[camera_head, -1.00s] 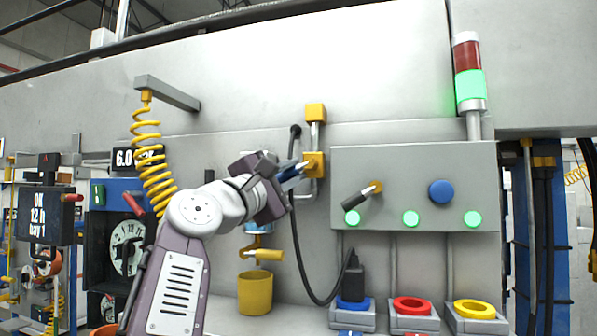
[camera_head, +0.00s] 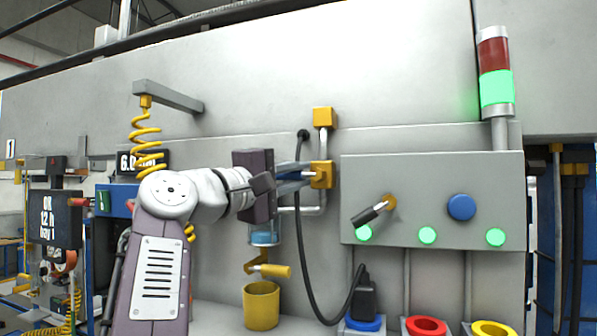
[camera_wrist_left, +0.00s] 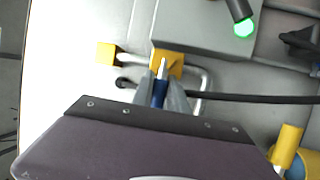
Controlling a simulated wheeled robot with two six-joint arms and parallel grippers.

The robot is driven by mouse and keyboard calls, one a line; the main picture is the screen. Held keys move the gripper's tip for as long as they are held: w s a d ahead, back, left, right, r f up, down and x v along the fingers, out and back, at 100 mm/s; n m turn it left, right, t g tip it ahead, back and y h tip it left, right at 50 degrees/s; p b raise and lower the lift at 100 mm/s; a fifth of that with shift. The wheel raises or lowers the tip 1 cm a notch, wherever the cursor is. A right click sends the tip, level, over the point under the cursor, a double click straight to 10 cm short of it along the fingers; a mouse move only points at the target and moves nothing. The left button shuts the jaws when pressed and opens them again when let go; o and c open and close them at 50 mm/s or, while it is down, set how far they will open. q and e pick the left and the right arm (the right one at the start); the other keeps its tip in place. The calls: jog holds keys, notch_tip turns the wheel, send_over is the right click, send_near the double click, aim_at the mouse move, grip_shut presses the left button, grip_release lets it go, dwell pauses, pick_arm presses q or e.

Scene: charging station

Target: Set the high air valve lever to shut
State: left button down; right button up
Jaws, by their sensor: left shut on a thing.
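The air valve is a yellow block (camera_head: 322,174) on a grey wall pipe, below another yellow block (camera_head: 325,117). Its lever has a metal stem and a blue grip (camera_wrist_left: 159,92), seen in the left wrist view between my fingers. In the head view the lever points left from the valve, roughly level, and is mostly hidden by the fingers. My left gripper (camera_head: 300,172) is shut on the lever, fingertips close to the valve block; it also shows in the left wrist view (camera_wrist_left: 162,97). My right gripper is not in view.
Right of the valve is a grey control box (camera_head: 428,222) with a black-handled lever (camera_head: 370,215), a blue button (camera_head: 461,207) and green lights. A black cable (camera_head: 305,260) hangs below the valve. A yellow cup (camera_head: 261,305) stands beneath my gripper. A yellow coiled hose (camera_head: 147,130) hangs left.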

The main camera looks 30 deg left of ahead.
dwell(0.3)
pick_arm(q)
jog(key=c, duration=1.3)
grip_release()
jog(key=shift+a, duration=0.15)
jog(key=shift+s+f, duration=0.1)
jog(key=shift+s, duration=0.1)
jog(key=b+v, duration=0.2)
jog(key=v, duration=0.6)
jog(key=shift+s+b, duration=0.35)
jog(key=shift+b, duration=0.05)
jog(key=shift+w, duration=0.1)
